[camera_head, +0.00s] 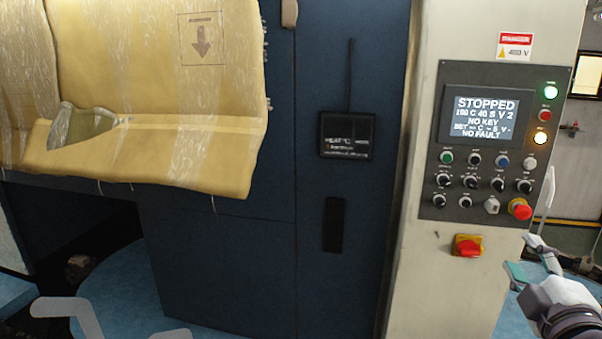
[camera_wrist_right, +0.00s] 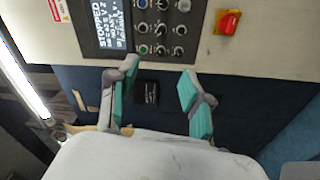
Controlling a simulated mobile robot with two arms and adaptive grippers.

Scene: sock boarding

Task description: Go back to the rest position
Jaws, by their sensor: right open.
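My right gripper (camera_head: 526,258) is at the lower right of the head view, just right of the cream control cabinet (camera_head: 448,285). In the right wrist view, my right gripper (camera_wrist_right: 157,90) has its two teal-padded fingers spread apart, with nothing between the pads. The control panel (camera_head: 490,145) has a lit screen (camera_head: 487,117) reading STOPPED and NO FAULT. The panel also shows at the top of the wrist view (camera_wrist_right: 115,28).
A red emergency button (camera_head: 520,209) and a red-yellow switch (camera_head: 468,246) stick out from the cabinet. A dark blue machine wall (camera_head: 240,265) stands left of it. Torn tan wrapping (camera_head: 150,90) hangs at the upper left. Blue floor (camera_head: 125,285) shows below.

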